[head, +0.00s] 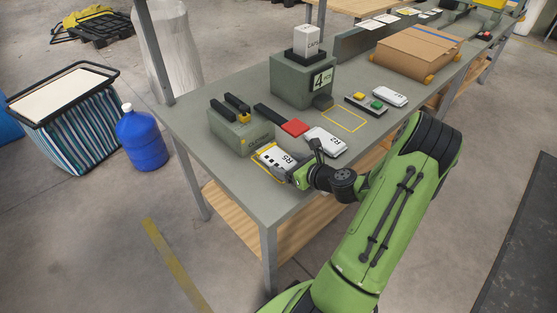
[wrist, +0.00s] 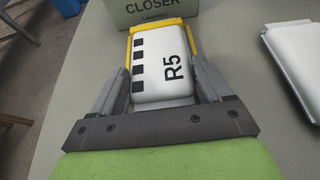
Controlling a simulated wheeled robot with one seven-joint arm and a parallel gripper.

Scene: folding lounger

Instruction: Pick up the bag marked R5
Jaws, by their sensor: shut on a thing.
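The white bag marked R5 (head: 276,159) lies near the front edge of the workbench, on a yellow outlined spot. In the wrist view the R5 bag (wrist: 160,68) shows its label and a row of black squares. My gripper (head: 294,172) reaches it from the right in the head view. In the wrist view its two fingers stand on either side of the bag's near end, and my gripper (wrist: 163,88) is shut on the bag. Whether the bag is lifted off the bench I cannot tell.
A bag marked R2 (head: 325,141) lies to the right on the workbench (head: 190,99). A green-grey box marked CLOSER (wrist: 150,10) stands just beyond R5. A red-ended bar (head: 294,128), a taller box marked 4 (head: 290,82) and another white bag (head: 390,97) are farther back.

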